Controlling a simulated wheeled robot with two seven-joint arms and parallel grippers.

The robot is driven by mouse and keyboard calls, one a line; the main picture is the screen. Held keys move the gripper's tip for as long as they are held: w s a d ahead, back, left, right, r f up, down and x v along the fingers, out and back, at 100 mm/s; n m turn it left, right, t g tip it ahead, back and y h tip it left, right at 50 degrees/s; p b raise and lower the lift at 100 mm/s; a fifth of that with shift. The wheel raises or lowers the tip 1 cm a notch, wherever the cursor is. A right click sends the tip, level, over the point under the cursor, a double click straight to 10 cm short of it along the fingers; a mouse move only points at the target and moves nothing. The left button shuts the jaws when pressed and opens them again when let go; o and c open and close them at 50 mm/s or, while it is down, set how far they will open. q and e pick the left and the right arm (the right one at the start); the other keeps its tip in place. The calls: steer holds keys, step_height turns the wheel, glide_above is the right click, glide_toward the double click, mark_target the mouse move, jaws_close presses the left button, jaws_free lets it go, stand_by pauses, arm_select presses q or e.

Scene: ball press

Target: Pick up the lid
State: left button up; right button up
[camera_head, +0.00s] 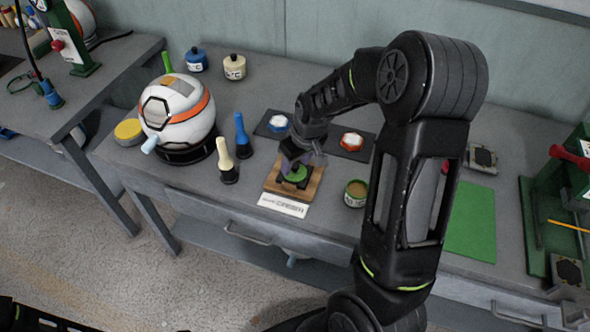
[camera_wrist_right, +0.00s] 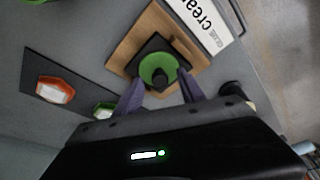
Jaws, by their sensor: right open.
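The lid (camera_head: 296,174) is a round green disc on a black square holder, which rests on a wooden board (camera_head: 275,188) on the workbench. In the right wrist view the green lid (camera_wrist_right: 152,62) shows a dark knob near its middle. My right gripper (camera_head: 299,166) is directly over the lid, pointing down. Its two fingers are apart on either side of the knob's near side in the wrist view; whether they touch the lid I cannot tell. The gripper partly hides the lid in the head view. My left gripper is not visible.
An open green pot (camera_head: 356,188) stands right of the board, and a white-tipped bottle (camera_head: 226,162) and blue bottle (camera_head: 242,136) stand left. A white-orange ball machine (camera_head: 180,112) is further left.

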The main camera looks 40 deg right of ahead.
jaws_close()
stand_by(0.6)
